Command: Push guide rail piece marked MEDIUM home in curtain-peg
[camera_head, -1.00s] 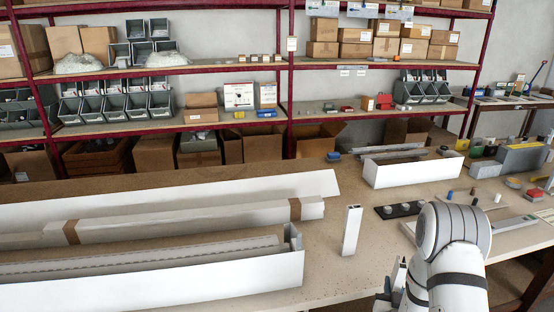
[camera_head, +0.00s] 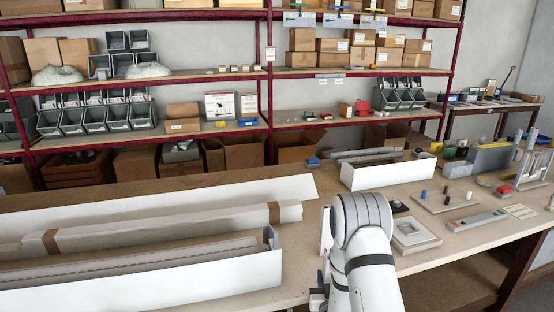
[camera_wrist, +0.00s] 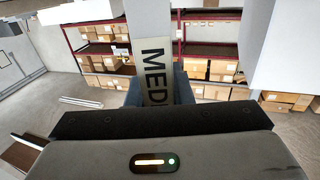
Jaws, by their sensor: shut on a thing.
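In the wrist view, the guide rail piece (camera_wrist: 154,68) is a pale bar with dark letters reading "MEDI"; the rest of the word is hidden. It stands between the blue-grey fingers of my gripper (camera_wrist: 158,88), which is shut on it. The bar runs up out of the top of the picture. In the head view, my white arm covers the piece and most of my gripper; only a dark part of it shows low beside the arm. I cannot make out the curtain-peg in either view.
A long open white box (camera_head: 150,288) and a taped carton (camera_head: 150,228) fill the bench's left side. A shorter white box (camera_head: 390,176) stands at the back. A square grey fixture (camera_head: 412,232) and a board with small pegs (camera_head: 436,204) lie right of my arm.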

